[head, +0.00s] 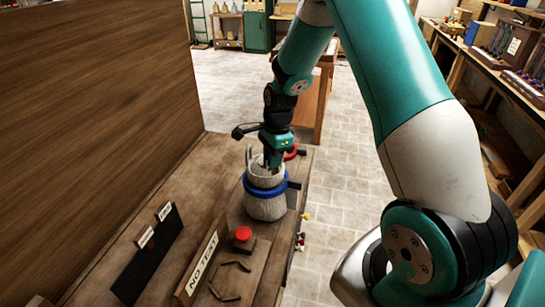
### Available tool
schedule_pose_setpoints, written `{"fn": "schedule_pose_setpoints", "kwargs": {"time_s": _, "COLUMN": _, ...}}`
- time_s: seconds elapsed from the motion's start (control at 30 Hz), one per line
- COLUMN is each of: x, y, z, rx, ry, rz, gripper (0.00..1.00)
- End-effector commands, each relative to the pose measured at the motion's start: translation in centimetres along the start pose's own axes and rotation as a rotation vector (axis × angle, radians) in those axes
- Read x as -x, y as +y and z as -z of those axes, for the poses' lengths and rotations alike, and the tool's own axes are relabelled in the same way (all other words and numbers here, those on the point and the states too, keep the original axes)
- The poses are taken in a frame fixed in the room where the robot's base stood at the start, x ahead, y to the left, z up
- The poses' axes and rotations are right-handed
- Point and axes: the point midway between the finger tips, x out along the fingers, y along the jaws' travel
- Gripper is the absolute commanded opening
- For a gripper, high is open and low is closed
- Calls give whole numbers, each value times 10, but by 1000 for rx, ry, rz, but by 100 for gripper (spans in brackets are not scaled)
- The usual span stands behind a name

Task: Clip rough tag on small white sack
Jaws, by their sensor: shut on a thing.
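The small white sack (265,207) stands upright on the wooden bench, with a blue band (264,187) around its middle. My gripper (271,163) points down at the sack's open top. Its fingers are shut at the sack's neck and seem to grip it; the fingertips are partly hidden by the sack's rim. Two small white tags, one nearer (145,237) and one farther (165,211), lie at the dark board on the left; their lettering is too small to read, so I cannot tell which is the rough one.
A dark board (148,262) lies on the bench (200,190). A "NO TEST" sign (201,264) and a red button (243,234) stand in front of the sack. A red round thing (291,153) is just behind it. A high wooden panel (95,120) bounds the left side.

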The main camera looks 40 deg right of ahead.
Motion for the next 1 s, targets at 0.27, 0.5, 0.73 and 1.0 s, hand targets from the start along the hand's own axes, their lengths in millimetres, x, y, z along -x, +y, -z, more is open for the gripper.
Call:
{"fn": "schedule_pose_setpoints", "kwargs": {"time_s": 0.27, "x": 0, "y": 0, "z": 0, "rx": 0, "ry": 0, "rz": 0, "gripper": 0}}
{"fn": "schedule_pose_setpoints", "kwargs": {"time_s": 0.5, "x": -1, "y": 0, "z": 0, "rx": 0, "ry": 0, "rz": 0, "gripper": 0}}
{"fn": "schedule_pose_setpoints", "kwargs": {"time_s": 0.73, "x": -8, "y": 0, "z": 1, "rx": 0, "ry": 0, "rz": 0, "gripper": 0}}
{"fn": "schedule_pose_setpoints", "kwargs": {"time_s": 1.0, "x": -18, "y": 0, "z": 2, "rx": 0, "ry": 0, "rz": 0, "gripper": 0}}
